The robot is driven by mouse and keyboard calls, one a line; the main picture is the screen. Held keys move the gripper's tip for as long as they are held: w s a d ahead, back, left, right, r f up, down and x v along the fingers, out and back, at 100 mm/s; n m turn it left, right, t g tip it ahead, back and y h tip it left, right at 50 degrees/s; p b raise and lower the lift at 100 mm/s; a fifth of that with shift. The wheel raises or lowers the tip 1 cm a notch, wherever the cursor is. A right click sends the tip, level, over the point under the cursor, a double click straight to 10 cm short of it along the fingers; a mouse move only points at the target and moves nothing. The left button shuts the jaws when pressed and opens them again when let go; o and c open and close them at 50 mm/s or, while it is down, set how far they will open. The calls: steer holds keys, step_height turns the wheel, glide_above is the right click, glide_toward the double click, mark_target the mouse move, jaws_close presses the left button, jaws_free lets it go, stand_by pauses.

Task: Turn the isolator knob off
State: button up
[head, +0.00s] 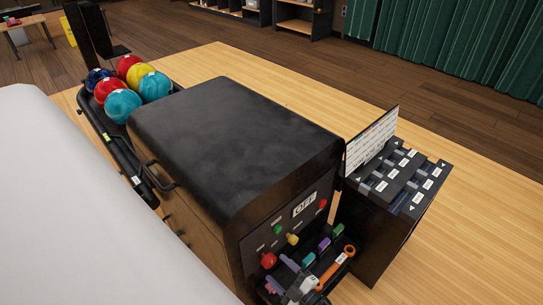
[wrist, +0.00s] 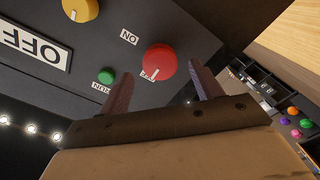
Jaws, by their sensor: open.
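The red knob (wrist: 160,62) is on the dark control panel, with a white pointer line running toward its lower left edge in the wrist view. A label reading ON, upside down, sits at its upper left. A second label by the pointer is partly hidden. No isolator name is readable. My gripper (wrist: 160,75) is open, its fingers either side of the red knob in the picture; contact cannot be told. A red knob (head: 268,260) also shows low on the panel in the head view, where I cannot make out my gripper.
The panel also has a yellow knob (wrist: 80,9), a green button (wrist: 105,76) and an OFF plate (wrist: 34,46). In the head view, a tray of coloured tools (head: 308,262) juts below the panel. A dark cabinet (head: 385,225) stands right; balls (head: 122,104) sit behind left.

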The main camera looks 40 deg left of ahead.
steer(key=d, duration=0.9)
steer(key=shift+s+b, duration=0.35)
steer(key=shift+s, duration=0.05)
steer(key=shift+w, duration=0.1)
